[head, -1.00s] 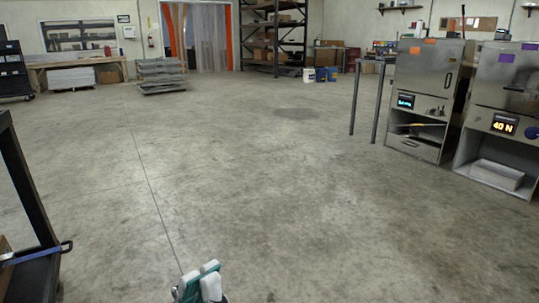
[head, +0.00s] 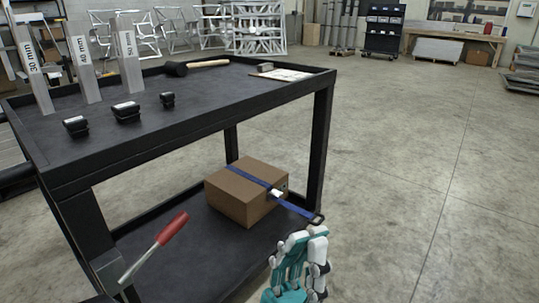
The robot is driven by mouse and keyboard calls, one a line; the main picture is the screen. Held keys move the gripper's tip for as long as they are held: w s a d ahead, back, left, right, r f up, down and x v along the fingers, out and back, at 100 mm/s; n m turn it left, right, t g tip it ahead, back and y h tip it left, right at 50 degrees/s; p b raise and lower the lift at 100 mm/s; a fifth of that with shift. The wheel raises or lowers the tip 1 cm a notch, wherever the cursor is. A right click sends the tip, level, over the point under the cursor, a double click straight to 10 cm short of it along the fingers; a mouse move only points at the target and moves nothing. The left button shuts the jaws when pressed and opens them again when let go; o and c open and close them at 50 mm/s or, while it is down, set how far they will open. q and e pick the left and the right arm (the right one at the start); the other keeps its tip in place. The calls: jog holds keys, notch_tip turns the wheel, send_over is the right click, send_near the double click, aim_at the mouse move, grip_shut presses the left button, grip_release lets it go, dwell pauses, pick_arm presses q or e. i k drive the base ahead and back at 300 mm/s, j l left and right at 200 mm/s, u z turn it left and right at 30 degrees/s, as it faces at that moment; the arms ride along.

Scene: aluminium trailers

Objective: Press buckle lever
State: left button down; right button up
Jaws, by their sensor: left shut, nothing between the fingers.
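A cardboard box (head: 236,194) sits on the lower shelf of a black cart (head: 205,135). A blue strap (head: 250,174) runs over the box and down to a dark loop at the shelf's right corner. A small pale metal piece on the strap, seemingly the buckle (head: 276,193), shows at the box's right side; its lever is too small to make out. My left gripper (head: 306,234), white and teal, is shut and empty at the bottom, in front of the cart's corner and apart from the buckle. My right gripper is out of view.
The cart top holds a mallet (head: 207,65), labelled upright metal pieces (head: 81,69), several black blocks (head: 126,112) and a paper sheet (head: 280,75). The floor to the right is clear.

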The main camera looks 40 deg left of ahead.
aim_at(274, 193)
jog(key=i+l+u, duration=0.1)
jog(key=i+u, duration=0.35)
jog(key=i+l+u, duration=0.3)
jog(key=i+u, duration=0.15)
jog(key=i+l+u, duration=0.7)
jog(key=l+u, duration=0.25)
jog(key=i+l, duration=0.1)
jog(key=i+j, duration=0.15)
jog(key=i, duration=0.3)
jog(key=j+u, duration=0.05)
